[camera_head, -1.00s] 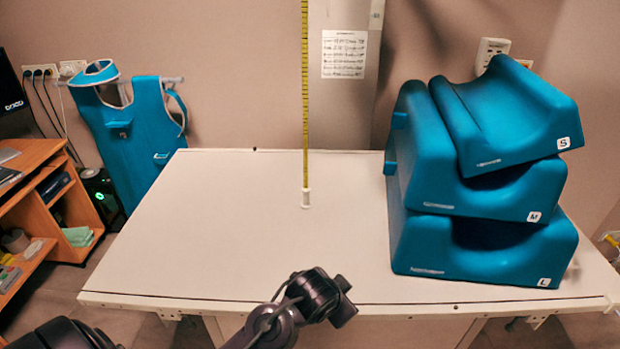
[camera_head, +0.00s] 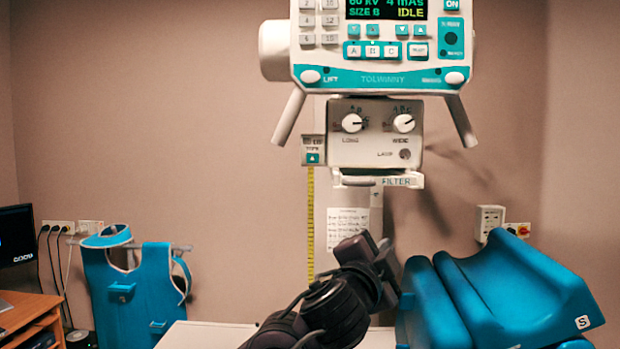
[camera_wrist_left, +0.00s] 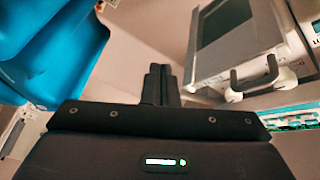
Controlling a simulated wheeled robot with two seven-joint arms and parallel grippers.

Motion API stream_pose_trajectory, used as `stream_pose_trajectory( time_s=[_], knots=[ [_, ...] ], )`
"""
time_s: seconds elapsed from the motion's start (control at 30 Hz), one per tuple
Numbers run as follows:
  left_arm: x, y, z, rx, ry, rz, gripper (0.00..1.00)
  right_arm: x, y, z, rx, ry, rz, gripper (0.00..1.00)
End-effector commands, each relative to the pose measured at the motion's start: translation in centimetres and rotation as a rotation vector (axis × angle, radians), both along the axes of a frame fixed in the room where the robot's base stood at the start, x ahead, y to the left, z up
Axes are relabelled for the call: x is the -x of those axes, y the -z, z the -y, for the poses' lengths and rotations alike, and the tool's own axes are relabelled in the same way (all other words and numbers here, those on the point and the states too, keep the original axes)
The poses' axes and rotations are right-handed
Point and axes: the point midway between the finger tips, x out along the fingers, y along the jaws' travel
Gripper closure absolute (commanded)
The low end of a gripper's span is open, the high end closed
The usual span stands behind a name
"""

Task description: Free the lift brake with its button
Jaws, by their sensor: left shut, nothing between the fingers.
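The teal and white control head (camera_head: 380,80) hangs at the top of the head view. A round white button (camera_head: 310,76) beside the word LIFT is on its lower left front; a similar white button (camera_head: 455,77) is on the lower right. My left gripper (camera_head: 366,252) is below the head and its knob box (camera_head: 375,135), apart from both. In the left wrist view its fingers (camera_wrist_left: 158,84) are together and empty. The underside of a pale housing (camera_wrist_left: 225,35) with a handle shows to their right. My right gripper is out of view.
Blue foam cushions (camera_head: 510,290) are stacked at the right, close to my left gripper. A yellow tape (camera_head: 311,225) hangs below the head. Two angled handles (camera_head: 289,117) stick down from its sides. A blue apron (camera_head: 135,290) hangs at the left.

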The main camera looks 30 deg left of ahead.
Motion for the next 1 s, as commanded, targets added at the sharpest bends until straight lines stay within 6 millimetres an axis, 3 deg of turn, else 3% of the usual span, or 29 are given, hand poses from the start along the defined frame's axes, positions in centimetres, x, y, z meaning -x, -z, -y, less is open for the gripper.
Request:
stream_pose_trajectory(
  time_s=[0.03, 0.1, 0.4, 0.6, 0.8, 1.0],
  knots=[
    [0.4, -3.0, -0.6, -0.038, -0.011, 0.057, 1.00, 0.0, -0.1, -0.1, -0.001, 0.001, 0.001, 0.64],
    [0.9, -6.2, -1.2, -0.080, -0.023, 0.120, 1.00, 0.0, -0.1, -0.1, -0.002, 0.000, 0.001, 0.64],
    [5.3, -18.7, -4.4, -0.237, -0.101, 0.359, 1.00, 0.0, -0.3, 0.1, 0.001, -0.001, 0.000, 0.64],
    [9.3, -25.4, -6.6, -0.317, -0.166, 0.492, 1.00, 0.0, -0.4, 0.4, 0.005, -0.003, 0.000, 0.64],
    [11.8, -28.6, -7.9, -0.353, -0.205, 0.556, 1.00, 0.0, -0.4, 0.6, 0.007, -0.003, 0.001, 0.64],
    [12.3, -29.2, -8.1, -0.360, -0.213, 0.568, 1.00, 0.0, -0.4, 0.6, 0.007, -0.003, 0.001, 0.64]
  ],
)
